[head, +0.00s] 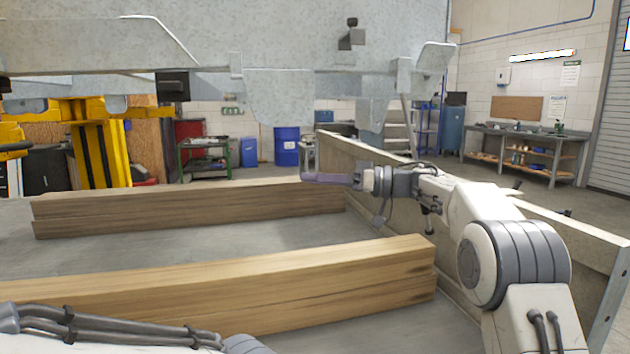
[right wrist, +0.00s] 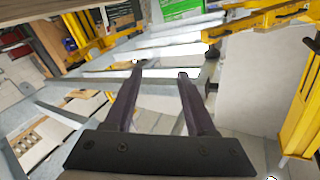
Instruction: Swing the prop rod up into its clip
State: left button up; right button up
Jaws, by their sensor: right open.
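My right gripper (head: 325,179) is open, its purple fingers pointing left above the wooden beams and below the raised grey metal frame (head: 280,92). In the right wrist view its two fingers (right wrist: 159,71) stand apart with nothing held between them. Beyond the tips, a thin grey bar (right wrist: 160,80) crosses the picture; I cannot tell whether it is the prop rod. A small dark fitting (head: 352,38) sits on the grey panel above the frame, and a dark block (head: 172,87) hangs at its left; I cannot tell whether either is the clip. My left gripper is out of view.
A near wooden beam (head: 230,285) and a far one (head: 190,208) lie across the grey bed. A side wall (head: 560,235) runs along the right, behind my right arm. A yellow lift post (head: 100,145) stands at the left. A workbench (head: 525,145) is well back.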

jog(key=shift+a, duration=0.25)
grip_shut()
dwell(1.3)
grip_release()
jog(key=shift+d, duration=0.1)
jog(key=s+d, duration=0.1)
jog(key=d, duration=0.9)
jog(key=shift+s+p, duration=0.35)
